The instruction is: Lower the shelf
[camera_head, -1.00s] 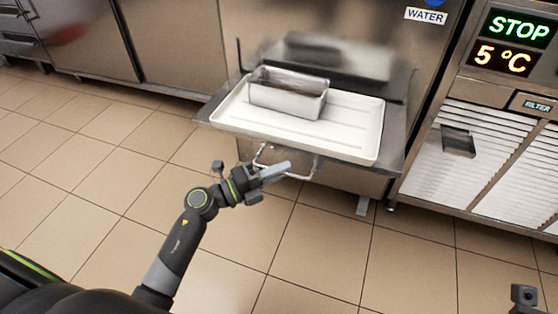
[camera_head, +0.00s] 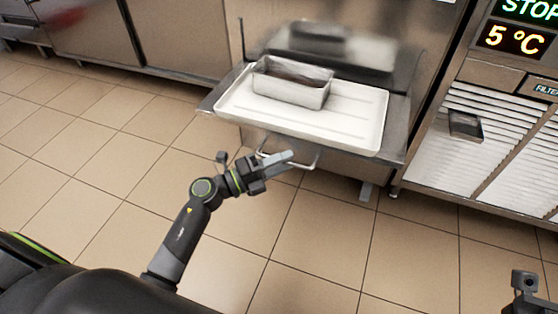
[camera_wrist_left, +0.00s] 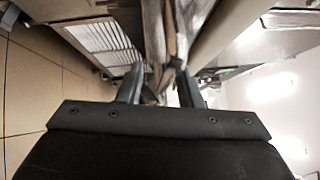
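The metal shelf (camera_head: 392,160) sticks out level from the front of a steel machine. A U-shaped metal handle (camera_head: 316,160) hangs below its front edge. In the left wrist view, the two fingers of my left gripper (camera_wrist_left: 160,88) stand apart, with grey metal surfaces beyond the gap. I cannot tell whether the handle lies between them. A small part of my right gripper (camera_head: 523,284) shows at the bottom right corner; its fingers are not clear.
A white tray (camera_head: 365,135) lies on the shelf, and a rectangular metal pan (camera_head: 305,95) stands on it. A machine with slatted vents (camera_head: 490,140) and a 5 °C display (camera_head: 515,40) stands on the right. The tiled floor (camera_head: 100,190) at left is clear.

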